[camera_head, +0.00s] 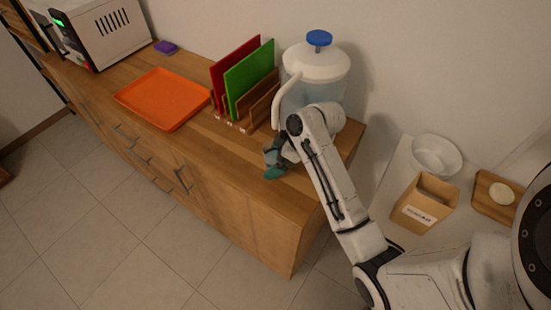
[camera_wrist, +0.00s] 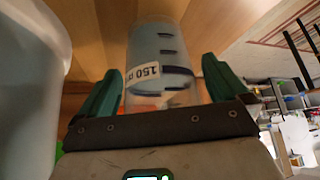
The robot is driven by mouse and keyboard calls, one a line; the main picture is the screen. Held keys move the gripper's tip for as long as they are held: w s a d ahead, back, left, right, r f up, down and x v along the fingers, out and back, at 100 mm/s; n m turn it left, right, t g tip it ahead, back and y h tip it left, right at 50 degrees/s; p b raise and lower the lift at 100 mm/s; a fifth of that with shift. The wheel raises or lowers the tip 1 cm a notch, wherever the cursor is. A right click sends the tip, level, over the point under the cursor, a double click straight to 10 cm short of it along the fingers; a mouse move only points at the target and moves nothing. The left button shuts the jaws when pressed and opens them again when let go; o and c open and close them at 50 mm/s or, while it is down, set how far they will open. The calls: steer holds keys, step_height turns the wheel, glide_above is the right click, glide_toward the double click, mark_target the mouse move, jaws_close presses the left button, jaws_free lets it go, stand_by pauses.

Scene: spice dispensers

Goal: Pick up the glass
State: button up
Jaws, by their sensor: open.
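The glass (camera_wrist: 158,45) is a clear cup with dark measuring marks and a white label reading 150. It shows in the wrist view between the two green fingers of my gripper (camera_wrist: 161,68). My gripper is open, with a finger on each side of the glass; I cannot tell whether either touches it. In the head view my gripper (camera_head: 274,165) is low over the right end of the wooden cabinet top, and the glass cannot be made out there.
A large water dispenser (camera_head: 316,70) with a blue knob stands behind my gripper. Red and green boards (camera_head: 249,75) in a rack and an orange tray (camera_head: 163,98) are to the left. A cardboard box (camera_head: 424,203) and a white bowl (camera_head: 436,155) are on the right-hand surface.

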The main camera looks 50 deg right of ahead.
steer(key=c, duration=1.4)
steer(key=shift+r, duration=0.25)
